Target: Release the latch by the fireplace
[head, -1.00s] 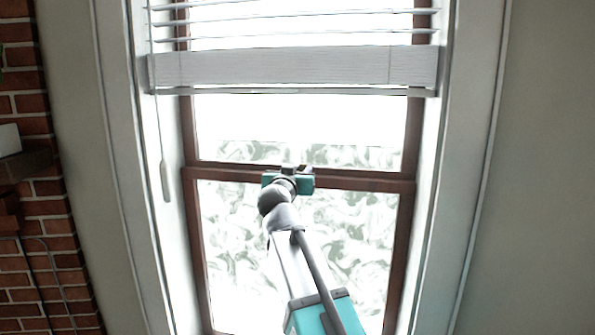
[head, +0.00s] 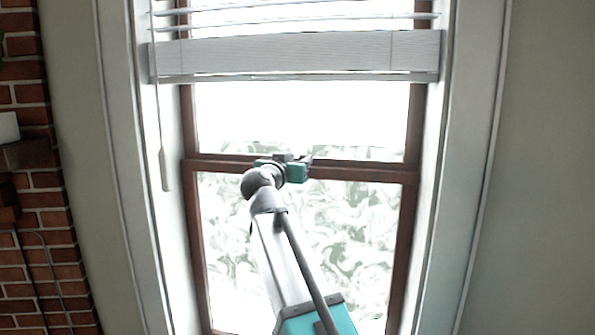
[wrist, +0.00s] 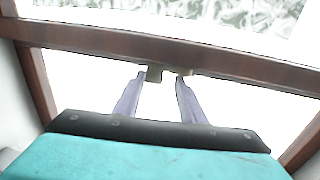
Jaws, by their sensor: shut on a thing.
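The latch is mostly hidden there behind the gripper.
A white blind (head: 300,54) hangs over the upper window, with a pull cord (head: 164,170) at left. White frame boards (head: 470,150) flank the window. A brick wall (head: 25,95) with a dark ledge stands at far left.

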